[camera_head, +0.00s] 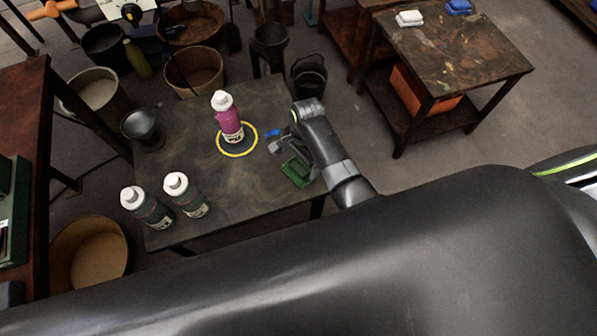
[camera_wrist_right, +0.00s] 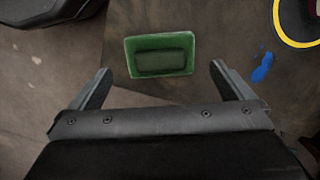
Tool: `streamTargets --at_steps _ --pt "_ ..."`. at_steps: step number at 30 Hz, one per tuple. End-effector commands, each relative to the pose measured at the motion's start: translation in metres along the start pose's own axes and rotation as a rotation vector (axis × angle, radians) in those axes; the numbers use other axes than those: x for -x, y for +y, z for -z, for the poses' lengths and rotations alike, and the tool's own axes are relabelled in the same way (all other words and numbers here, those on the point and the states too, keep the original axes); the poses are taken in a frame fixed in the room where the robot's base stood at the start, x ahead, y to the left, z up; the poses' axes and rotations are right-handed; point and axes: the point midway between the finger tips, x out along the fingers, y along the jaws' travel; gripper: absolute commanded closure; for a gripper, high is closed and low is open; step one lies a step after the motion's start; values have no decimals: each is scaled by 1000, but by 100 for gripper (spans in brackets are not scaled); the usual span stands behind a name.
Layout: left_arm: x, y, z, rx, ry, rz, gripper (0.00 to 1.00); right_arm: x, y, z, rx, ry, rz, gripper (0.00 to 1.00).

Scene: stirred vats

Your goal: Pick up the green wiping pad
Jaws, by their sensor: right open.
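The green wiping pad (camera_head: 297,171) lies on the dark table (camera_head: 190,120), close to its right edge. In the right wrist view the pad (camera_wrist_right: 160,54) is a green rectangle with a darker raised middle, lying just beyond the fingertips and between their lines. My right gripper (camera_head: 281,149) hangs above the table beside the pad, and its arm covers part of that area in the head view. In the right wrist view the fingers of my right gripper (camera_wrist_right: 161,72) are wide apart with nothing between them. My left gripper is not in view.
A pink bottle (camera_head: 229,118) stands in a yellow ring (camera_head: 252,147) on the table. Two dark bottles with white caps (camera_head: 147,208) stand at the front left. A small dark cup (camera_head: 142,128) stands at the left edge. A blue mark (camera_wrist_right: 263,67) lies near the pad.

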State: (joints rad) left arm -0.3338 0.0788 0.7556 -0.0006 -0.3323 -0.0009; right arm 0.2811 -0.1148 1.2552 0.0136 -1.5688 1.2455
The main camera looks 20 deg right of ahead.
Motion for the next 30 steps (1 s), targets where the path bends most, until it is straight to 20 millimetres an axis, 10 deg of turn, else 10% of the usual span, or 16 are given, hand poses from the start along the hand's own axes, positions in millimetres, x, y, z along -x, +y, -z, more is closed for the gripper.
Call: streamTargets --at_steps 23,30 --pt "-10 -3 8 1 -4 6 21 -59 1 5 0 1 1 0" --pt "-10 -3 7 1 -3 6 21 -59 1 5 0 1 1 28"
